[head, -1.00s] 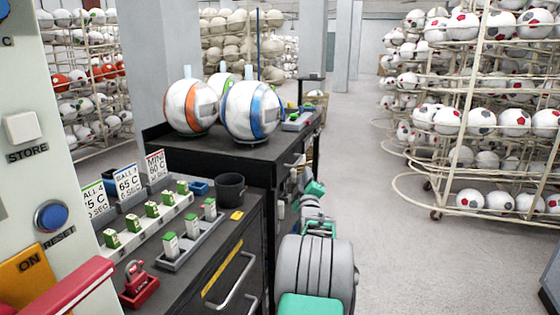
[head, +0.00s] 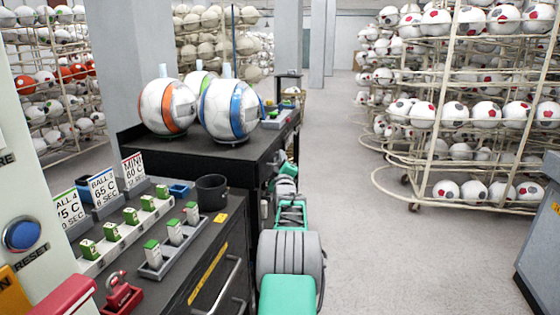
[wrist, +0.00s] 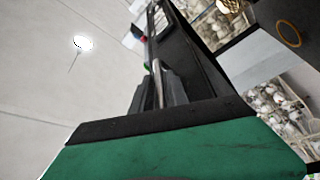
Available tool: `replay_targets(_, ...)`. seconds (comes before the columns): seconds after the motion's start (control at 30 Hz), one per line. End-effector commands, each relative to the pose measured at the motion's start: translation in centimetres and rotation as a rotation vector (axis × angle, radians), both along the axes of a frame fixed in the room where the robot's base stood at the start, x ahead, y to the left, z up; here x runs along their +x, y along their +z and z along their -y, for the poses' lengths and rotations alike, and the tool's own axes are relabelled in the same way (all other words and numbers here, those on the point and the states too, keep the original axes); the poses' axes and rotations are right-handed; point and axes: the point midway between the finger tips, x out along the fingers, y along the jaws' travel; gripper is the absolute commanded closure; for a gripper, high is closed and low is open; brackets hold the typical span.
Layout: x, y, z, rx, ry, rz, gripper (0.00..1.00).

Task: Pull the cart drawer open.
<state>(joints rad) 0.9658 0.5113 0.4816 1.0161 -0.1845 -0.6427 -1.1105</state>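The black cart (head: 245,146) stands ahead, with balls on its top. A thin metal handle (head: 275,157) shows on its right side in the head view. My grey and green arm reaches forward along that side. In the wrist view the two dark fingers of my gripper (wrist: 159,92) are close together, with a pale bar (wrist: 157,72), apparently the handle, between them. The fingertips are hard to make out in the head view. The dark cart side also shows in the wrist view (wrist: 185,45). I cannot tell how far the drawer is out.
A nearer dark cabinet (head: 205,245) on the left has its own bar handle (head: 230,283), signs, a black cup (head: 212,191) and green-topped blocks. Ball racks (head: 455,110) stand on the right. A grey-blue box (head: 540,240) is at the right edge. The floor (head: 370,250) between is clear.

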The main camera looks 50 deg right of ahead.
Motion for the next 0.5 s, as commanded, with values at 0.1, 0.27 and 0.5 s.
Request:
replay_targets(0.1,-0.07,-0.04,0.03,0.0,-0.001,0.0,0.88)
replay_targets(0.27,-0.11,-0.06,0.06,0.0,-0.001,0.0,1.0)
replay_targets(0.5,-0.14,-0.08,0.08,0.001,-0.002,0.0,1.0)
